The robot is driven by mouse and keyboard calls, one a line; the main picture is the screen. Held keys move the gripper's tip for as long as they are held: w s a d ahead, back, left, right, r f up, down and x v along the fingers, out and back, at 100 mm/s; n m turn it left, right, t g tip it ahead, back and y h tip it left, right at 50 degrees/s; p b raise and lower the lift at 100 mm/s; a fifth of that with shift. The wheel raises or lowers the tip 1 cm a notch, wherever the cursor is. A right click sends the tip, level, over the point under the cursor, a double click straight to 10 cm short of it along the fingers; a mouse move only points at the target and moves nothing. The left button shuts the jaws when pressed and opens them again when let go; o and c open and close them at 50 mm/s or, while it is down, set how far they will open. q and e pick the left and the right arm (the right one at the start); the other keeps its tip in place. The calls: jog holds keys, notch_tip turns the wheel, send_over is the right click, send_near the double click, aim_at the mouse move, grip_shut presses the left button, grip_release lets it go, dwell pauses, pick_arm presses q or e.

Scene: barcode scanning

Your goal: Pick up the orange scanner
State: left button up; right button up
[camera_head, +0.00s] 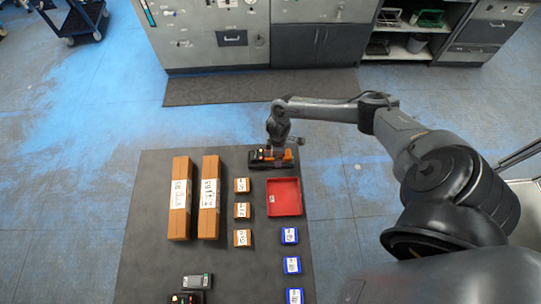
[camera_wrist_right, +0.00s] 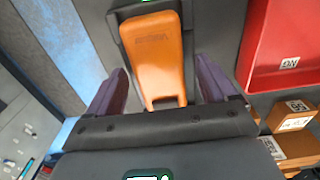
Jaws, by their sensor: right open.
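The orange scanner (camera_wrist_right: 155,55) lies in a dark holder at the far edge of the table, near its right corner in the head view. In the head view the scanner (camera_head: 287,155) is partly covered by my right gripper (camera_head: 279,146), which is above it. In the right wrist view the open gripper (camera_wrist_right: 160,88) has one purple finger on each side of the scanner's orange handle, with gaps visible on both sides. The fingers are not closed on it. My left gripper is in neither view.
A red tray (camera_head: 284,212) sits close to the scanner. Small brown boxes (camera_head: 242,210), blue boxes (camera_head: 290,236) and two long brown boxes (camera_head: 209,206) stand on the dark table (camera_head: 262,260). A grey device (camera_head: 198,282) lies near the bottom.

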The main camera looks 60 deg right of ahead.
jog(key=c, duration=1.3)
